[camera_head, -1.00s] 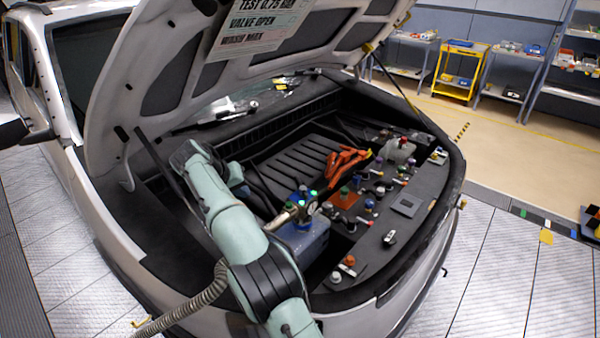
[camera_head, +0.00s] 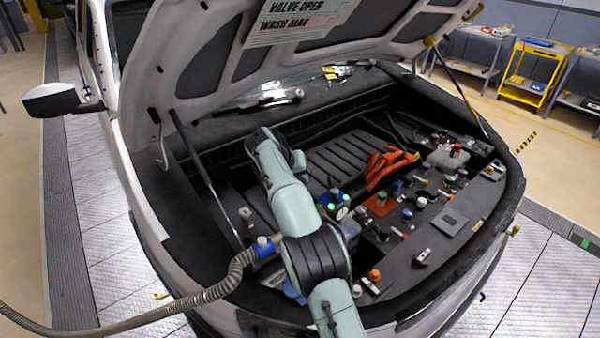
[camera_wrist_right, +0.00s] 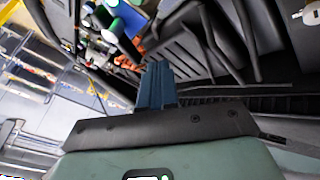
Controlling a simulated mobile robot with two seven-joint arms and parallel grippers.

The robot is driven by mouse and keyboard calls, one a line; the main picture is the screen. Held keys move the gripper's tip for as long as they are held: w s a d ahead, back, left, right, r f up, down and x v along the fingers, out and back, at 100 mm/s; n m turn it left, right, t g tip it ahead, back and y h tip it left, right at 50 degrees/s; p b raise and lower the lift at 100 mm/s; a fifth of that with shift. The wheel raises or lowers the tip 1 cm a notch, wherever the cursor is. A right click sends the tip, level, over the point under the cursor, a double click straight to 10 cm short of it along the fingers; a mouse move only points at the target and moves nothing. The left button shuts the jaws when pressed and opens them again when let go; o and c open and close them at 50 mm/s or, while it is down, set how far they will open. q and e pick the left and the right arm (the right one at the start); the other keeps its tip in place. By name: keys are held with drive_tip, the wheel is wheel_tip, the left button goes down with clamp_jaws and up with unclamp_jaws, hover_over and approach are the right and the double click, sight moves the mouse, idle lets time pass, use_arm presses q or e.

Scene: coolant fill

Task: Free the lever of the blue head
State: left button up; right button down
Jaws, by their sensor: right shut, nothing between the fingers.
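The blue head (camera_head: 334,201), with green lights and a round gauge, stands in the engine bay just right of my right arm. Its blue body and green lights also show at the top of the right wrist view (camera_wrist_right: 128,20). I cannot make out its lever. A ribbed hose (camera_head: 200,296) ends at a blue collar (camera_head: 265,247) left of my arm; my arm hides what lies between collar and head. My right gripper (camera_head: 299,163) is shut and empty, above the bay, behind and left of the head. Its blue fingers (camera_wrist_right: 156,85) touch nothing visible. My left gripper is out of view.
The raised hood (camera_head: 215,60) overhangs the bay, with a thin prop (camera_head: 205,175) at the left. Orange gloves (camera_head: 388,165) lie right of the head. Several coloured caps and a grey plate (camera_head: 450,221) crowd the right deck. The ribbed black cover (camera_head: 345,155) is bare.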

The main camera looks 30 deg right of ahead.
sight(333, 189)
drive_tip(key=s+d+f, duration=0.1)
drive_tip(key=d+f, duration=0.3)
drive_tip(key=d, duration=0.2)
drive_tip(key=shift+d, duration=0.4)
drive_tip(key=shift+s+a, duration=0.1)
drive_tip(key=shift+s, duration=0.05)
